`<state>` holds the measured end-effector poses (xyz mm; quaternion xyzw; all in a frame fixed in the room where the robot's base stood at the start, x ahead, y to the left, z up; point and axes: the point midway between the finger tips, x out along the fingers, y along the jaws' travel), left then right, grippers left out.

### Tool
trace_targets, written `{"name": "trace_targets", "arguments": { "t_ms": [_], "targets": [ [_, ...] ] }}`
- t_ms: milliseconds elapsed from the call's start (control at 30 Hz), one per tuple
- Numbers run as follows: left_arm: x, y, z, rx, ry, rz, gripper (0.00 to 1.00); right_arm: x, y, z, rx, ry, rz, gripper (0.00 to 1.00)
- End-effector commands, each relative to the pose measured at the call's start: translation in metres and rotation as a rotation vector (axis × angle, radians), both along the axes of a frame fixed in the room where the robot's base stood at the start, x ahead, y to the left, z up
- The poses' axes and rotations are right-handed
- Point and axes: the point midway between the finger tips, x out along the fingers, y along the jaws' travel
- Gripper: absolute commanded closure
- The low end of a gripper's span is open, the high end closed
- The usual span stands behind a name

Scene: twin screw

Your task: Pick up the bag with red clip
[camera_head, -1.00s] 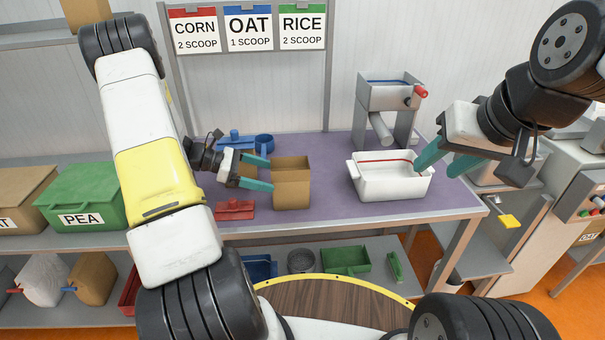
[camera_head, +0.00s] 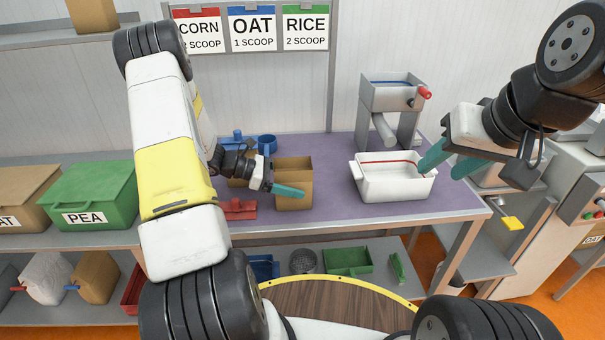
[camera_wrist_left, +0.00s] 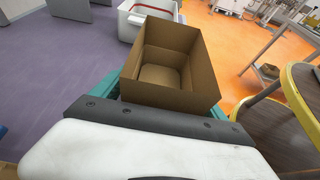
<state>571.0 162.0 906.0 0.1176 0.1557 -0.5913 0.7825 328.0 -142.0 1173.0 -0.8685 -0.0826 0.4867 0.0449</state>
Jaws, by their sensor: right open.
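A white bag (camera_head: 47,274) with a red clip (camera_head: 15,289) is on the lower shelf at the far left of the head view. My left gripper (camera_head: 284,181) is far from it, up on the table at an open brown box (camera_head: 294,198). One teal finger lies across the box's near side; the other is hidden behind it. In the left wrist view the empty box (camera_wrist_left: 165,70) sits between the fingers; whether they press on it I cannot tell. My right gripper (camera_head: 441,165) is open and empty by a white tub (camera_head: 395,187).
A brown bag with a blue clip (camera_head: 97,277) stands right beside the white bag. A green PEA bin (camera_head: 95,195) is above them. A red scoop (camera_head: 238,209) lies left of the box. A metal dispenser (camera_head: 388,98) stands behind the tub.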

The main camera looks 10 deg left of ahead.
Motion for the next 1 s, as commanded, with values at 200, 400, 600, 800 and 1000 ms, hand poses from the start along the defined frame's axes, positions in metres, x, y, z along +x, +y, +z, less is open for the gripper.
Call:
{"name": "trace_targets", "arguments": {
  "t_ms": [200,400,600,800,1000],
  "targets": [
    [0.000,0.000,0.000,0.000,0.000,0.000,0.62,0.000,0.000,0.000,0.000,0.000,0.000,0.56],
    [0.000,0.000,0.001,-0.001,-0.001,0.000,0.85,0.000,0.000,0.000,0.000,0.000,0.000,0.56],
    [0.000,0.000,0.002,-0.001,-0.002,0.001,0.85,0.000,0.000,0.000,0.000,0.000,0.000,0.56],
    [0.000,0.000,0.016,0.000,-0.003,0.000,0.85,0.000,0.000,0.000,0.000,0.000,0.000,0.56],
    [-0.009,-0.002,0.038,-0.002,0.001,-0.001,0.85,0.000,0.000,0.000,0.000,0.000,0.000,0.56]
  ]
}}
